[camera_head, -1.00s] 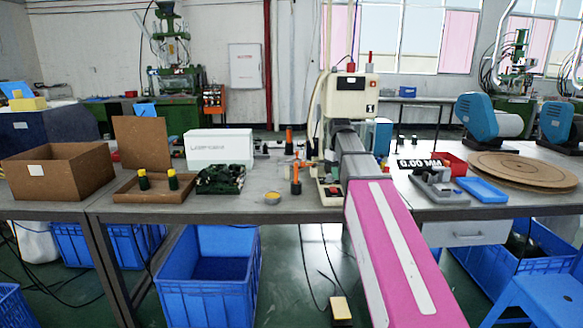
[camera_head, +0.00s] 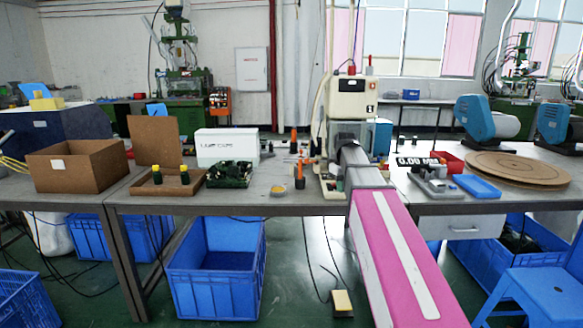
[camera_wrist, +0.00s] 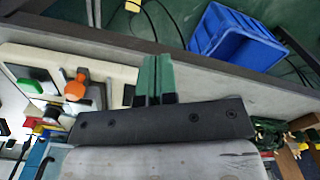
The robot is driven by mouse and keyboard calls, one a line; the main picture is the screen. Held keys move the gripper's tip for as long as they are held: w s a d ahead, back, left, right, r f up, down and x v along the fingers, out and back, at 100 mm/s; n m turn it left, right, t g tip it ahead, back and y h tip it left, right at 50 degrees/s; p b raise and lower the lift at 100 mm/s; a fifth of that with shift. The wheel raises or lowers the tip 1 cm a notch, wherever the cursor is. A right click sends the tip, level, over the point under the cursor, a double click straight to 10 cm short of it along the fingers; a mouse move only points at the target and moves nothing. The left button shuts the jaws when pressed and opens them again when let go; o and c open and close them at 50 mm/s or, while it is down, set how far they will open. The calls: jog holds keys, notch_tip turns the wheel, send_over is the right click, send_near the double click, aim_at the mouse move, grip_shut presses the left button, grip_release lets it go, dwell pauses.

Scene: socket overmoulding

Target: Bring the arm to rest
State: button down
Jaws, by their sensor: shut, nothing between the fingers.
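My gripper (camera_wrist: 156,75) shows in the wrist view with its two green fingers together and nothing between them. The fingers are over the front edge of the grey workbench (camera_wrist: 270,86), beside the beige base (camera_wrist: 120,70) of the bench machine. In the head view my pink and grey arm stretches forward over the bench to the beige machine (camera_head: 351,100). My gripper is hidden behind the arm there.
An orange knob (camera_wrist: 75,88) stands on the machine base close to the fingers. A blue crate (camera_head: 222,285) and a yellow pedal (camera_head: 342,302) are on the floor. A cardboard box (camera_head: 78,172), a wooden tray (camera_head: 150,189) and a blue tray (camera_head: 482,187) are on the bench.

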jog(key=s+f+m, duration=0.2)
jog(key=s+f, duration=0.8)
jog(key=f, duration=0.4)
jog(key=s+f+m, duration=0.3)
jog(key=s+f, duration=0.7)
jog(key=f, duration=0.5)
jog(key=shift+f, duration=0.3)
